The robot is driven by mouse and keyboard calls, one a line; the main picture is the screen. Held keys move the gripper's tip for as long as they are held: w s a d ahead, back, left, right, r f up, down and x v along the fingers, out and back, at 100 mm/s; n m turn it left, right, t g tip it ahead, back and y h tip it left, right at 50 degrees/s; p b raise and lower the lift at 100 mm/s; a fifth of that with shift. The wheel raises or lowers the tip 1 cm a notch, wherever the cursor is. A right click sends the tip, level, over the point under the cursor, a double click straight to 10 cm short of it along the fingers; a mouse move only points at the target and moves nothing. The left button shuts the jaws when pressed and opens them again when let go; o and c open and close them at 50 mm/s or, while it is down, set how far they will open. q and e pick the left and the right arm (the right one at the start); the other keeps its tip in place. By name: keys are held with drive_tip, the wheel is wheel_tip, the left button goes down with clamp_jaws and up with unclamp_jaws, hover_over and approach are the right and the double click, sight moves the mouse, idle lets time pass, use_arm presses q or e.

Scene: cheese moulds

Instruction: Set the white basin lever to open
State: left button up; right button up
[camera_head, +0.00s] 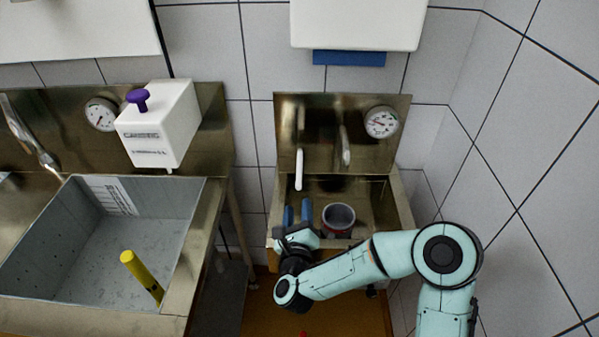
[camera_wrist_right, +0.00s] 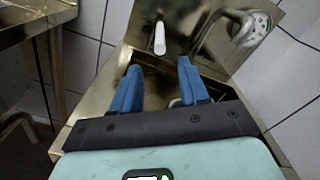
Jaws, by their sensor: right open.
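The white basin lever (camera_head: 299,168) hangs in front of the steel back panel of the small right basin in the head view. In the right wrist view the white lever (camera_wrist_right: 160,38) shows beyond and between my fingertips. My right gripper (camera_head: 297,213) is below the lever, apart from it, with its blue fingers pointing towards the basin's back. In the right wrist view the blue fingers (camera_wrist_right: 157,72) are spread, with nothing between them. My left gripper is not in view.
A grey-red cup (camera_head: 338,218) stands in the small basin (camera_head: 402,207), right of my gripper. A gauge (camera_head: 381,122) and a metal spout (camera_head: 344,147) are on its panel. At left are a large sink (camera_head: 190,262), a yellow stick (camera_head: 142,277) and a white box (camera_head: 158,125) with a purple knob.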

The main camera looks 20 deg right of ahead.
sight(300, 175)
drive_tip(key=p+x, duration=0.2)
drive_tip(key=x, duration=1)
drive_tip(key=shift+w+d, duration=0.1)
drive_tip(key=shift+w, duration=0.05)
clamp_jaws()
drive_tip(key=shift+d, duration=0.1)
